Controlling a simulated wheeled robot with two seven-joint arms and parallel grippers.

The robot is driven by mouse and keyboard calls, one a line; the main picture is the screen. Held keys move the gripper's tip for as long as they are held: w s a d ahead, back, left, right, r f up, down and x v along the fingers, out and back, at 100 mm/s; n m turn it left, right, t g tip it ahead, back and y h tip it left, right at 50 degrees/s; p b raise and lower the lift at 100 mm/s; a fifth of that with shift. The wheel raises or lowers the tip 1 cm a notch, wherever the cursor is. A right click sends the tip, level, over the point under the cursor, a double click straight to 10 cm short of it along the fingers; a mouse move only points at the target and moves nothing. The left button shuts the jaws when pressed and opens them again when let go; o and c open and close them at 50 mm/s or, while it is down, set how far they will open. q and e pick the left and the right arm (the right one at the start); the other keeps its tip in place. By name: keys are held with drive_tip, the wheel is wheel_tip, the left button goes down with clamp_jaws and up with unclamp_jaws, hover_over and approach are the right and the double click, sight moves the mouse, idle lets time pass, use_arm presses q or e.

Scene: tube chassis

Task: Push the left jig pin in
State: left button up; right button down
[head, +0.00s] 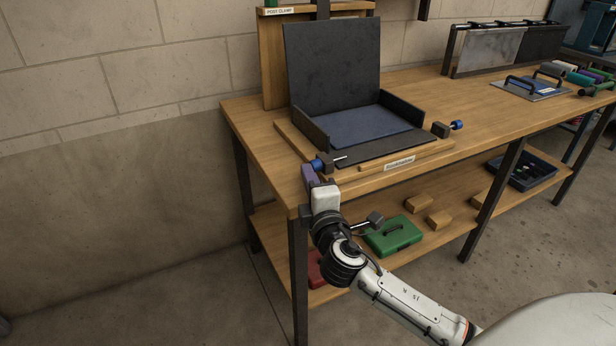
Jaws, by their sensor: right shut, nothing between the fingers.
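The left jig pin (317,164) has a blue knob and a dark block at the front left corner of the jig. A short bright rod shows to the right of the block. The jig (402,157) is a dark open fixture with a blue floor and a raised back panel, on a wooden base. My right gripper (308,174) is shut and empty, with its purple-grey fingers at the bench's front left edge, just below and left of the blue knob. I cannot tell whether it touches the knob. My left gripper is not in view.
The right jig pin (457,125) has a blue knob at the jig's right side. The wooden bench (470,98) is clear right of it. A green case (393,237) and wooden blocks (419,203) lie on the lower shelf.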

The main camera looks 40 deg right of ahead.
sight(292, 195)
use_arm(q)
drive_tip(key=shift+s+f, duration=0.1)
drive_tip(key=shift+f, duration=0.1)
use_arm(e)
drive_tip(key=shift+d, duration=0.4)
